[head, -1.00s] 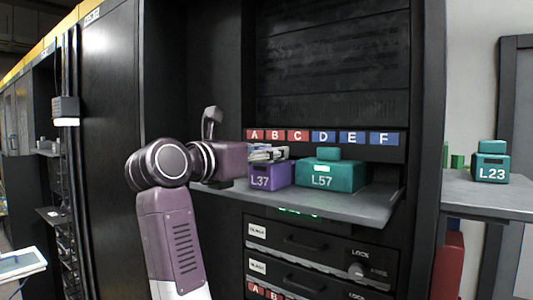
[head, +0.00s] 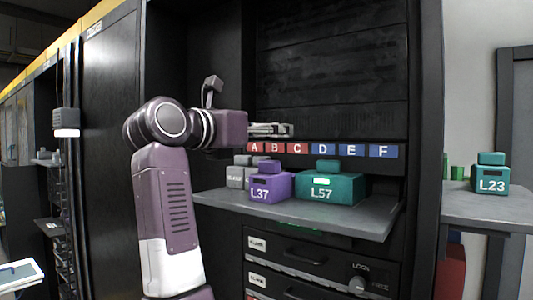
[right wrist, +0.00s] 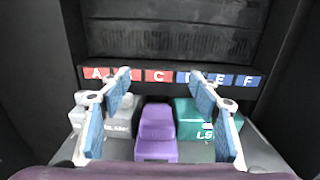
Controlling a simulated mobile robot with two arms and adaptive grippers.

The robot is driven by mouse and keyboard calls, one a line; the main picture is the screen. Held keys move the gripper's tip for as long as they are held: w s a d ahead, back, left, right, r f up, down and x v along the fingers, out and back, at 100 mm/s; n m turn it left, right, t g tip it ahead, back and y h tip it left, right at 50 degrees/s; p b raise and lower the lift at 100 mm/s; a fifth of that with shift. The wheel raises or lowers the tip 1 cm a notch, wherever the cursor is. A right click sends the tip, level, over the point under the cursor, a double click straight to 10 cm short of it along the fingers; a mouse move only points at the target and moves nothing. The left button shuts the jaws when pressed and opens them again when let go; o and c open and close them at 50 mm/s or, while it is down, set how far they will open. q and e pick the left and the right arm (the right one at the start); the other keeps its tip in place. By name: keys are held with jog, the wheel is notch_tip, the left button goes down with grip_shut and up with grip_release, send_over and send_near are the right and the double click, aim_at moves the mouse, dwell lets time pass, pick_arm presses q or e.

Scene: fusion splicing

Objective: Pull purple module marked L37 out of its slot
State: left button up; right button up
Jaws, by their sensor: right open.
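The purple module marked L37 (head: 268,188) sits upright on a grey shelf, touching or close beside the teal module L57 (head: 337,190). In the right wrist view the purple module (right wrist: 157,133) lies between and below my open fingers. My right gripper (head: 270,129) is above L37 in the head view, near the lettered strip, and holds nothing. It also shows in the right wrist view (right wrist: 158,85), its blue-padded fingers spread wide. My left gripper is not in view.
A grey module (head: 236,176) stands left of L37. The lettered strip A to F (head: 326,149) runs behind the modules. The shelf (head: 370,215) is bare at front and right. Dark cabinet walls enclose both sides. A teal module L23 (head: 490,180) stands on a side shelf.

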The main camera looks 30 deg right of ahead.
jog(key=shift+r, duration=1.4)
